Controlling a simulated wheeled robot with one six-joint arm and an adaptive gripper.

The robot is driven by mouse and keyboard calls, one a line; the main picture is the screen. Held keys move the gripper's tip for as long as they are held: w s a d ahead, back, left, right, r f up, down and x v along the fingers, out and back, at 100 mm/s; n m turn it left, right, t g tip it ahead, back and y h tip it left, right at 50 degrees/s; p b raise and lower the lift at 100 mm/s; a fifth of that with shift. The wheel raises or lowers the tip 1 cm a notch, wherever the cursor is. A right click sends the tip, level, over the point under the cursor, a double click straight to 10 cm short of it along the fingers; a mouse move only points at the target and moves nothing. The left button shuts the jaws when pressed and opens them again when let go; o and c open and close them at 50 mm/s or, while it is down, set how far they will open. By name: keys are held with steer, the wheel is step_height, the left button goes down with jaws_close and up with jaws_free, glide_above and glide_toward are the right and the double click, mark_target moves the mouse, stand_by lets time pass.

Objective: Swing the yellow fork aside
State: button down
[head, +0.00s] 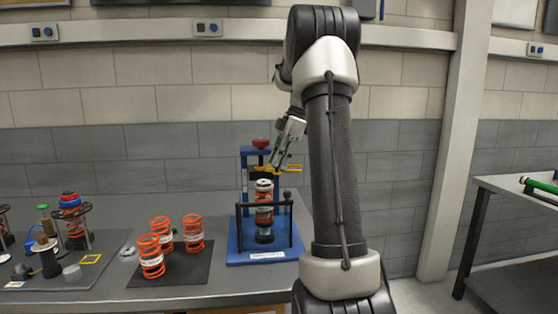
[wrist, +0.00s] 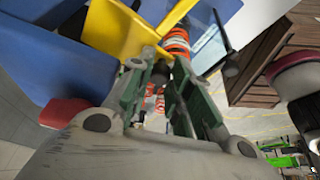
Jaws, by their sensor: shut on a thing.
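The spring unit stands upright in the fixture. My gripper (head: 274,163) comes down from the upper right and is shut on the fork. In the wrist view the yellow fork (wrist: 122,32) fills the top centre, with its near end at my fingertips (wrist: 152,70). The exact contact is partly hidden by the fingers. The orange spring (wrist: 177,42) shows just beyond them.
A red knob (head: 261,143) tops the fixture's column. Several orange springs (head: 152,262) stand on a black mat (head: 180,275) to the left. Another table (head: 520,190) stands at the far right.

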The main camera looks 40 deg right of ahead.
steer(key=c, duration=1.3)
jaws_free()
steer(key=shift+r, duration=0.1)
